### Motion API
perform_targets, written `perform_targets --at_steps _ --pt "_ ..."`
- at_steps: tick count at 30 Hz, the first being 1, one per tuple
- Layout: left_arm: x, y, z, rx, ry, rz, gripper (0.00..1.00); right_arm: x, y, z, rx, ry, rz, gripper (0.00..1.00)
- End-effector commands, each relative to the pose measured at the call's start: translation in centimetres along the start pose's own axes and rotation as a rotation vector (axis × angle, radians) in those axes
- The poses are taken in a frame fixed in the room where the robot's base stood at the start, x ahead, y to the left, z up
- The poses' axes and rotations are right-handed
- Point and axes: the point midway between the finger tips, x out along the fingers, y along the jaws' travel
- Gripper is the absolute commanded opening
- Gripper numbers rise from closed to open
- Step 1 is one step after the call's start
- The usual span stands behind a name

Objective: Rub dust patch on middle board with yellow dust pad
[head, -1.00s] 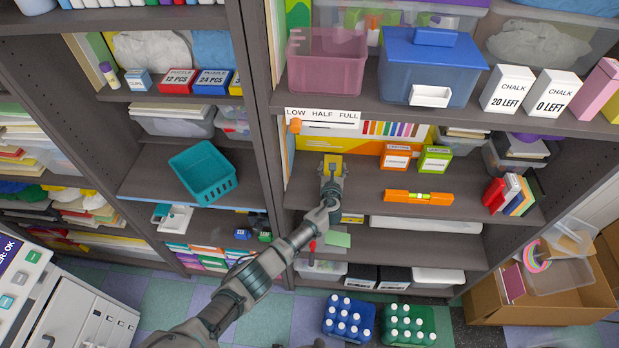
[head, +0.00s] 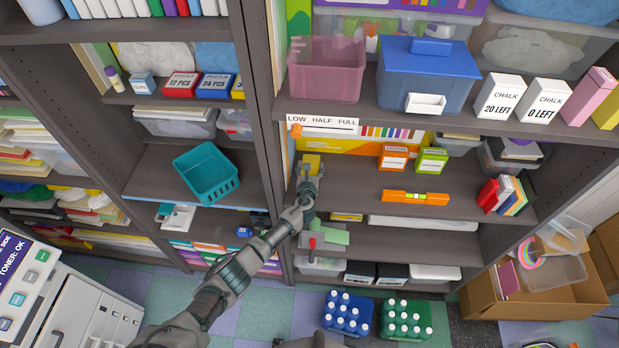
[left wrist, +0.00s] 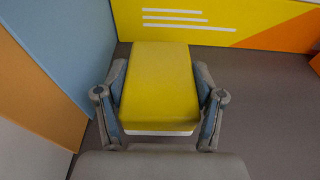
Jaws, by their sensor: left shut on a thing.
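The yellow dust pad (head: 312,160) is between the fingers of my left gripper (head: 308,172), which is shut on it. In the left wrist view the yellow pad (left wrist: 155,85), with a white lower edge, sits between the two fingers of the left gripper (left wrist: 158,105). The gripper is at the left end of the middle board (head: 355,190), close to the upright. No dust patch can be made out; I cannot tell whether the pad touches the board. My right gripper is not in view.
An orange level (head: 415,197) lies on the same board, with orange (head: 393,157) and green (head: 431,160) boxes behind it. Books (head: 502,195) stand at the right end. A yellow panel (left wrist: 215,22) stands behind the pad. The board's middle is largely clear.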

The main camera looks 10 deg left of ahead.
Motion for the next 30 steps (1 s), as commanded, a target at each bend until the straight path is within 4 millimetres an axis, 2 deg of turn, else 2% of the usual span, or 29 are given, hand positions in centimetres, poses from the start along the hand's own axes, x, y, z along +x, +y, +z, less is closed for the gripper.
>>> perform_targets --at_steps 8,15,18,28,30 --pt "0.0 -0.5 -0.2 0.001 0.001 0.0 0.37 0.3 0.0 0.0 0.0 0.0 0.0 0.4" --pt "0.1 -4.2 -0.4 0.001 0.001 -0.001 0.37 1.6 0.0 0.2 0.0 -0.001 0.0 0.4" --pt "0.0 -5.2 -0.3 0.002 0.001 -0.001 0.37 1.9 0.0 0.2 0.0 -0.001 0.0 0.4" --pt "0.0 -5.4 -0.2 0.001 0.001 -0.001 0.37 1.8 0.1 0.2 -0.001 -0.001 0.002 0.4" --pt "0.0 -6.0 -0.2 0.0 0.001 -0.002 0.37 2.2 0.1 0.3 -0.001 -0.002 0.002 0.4"
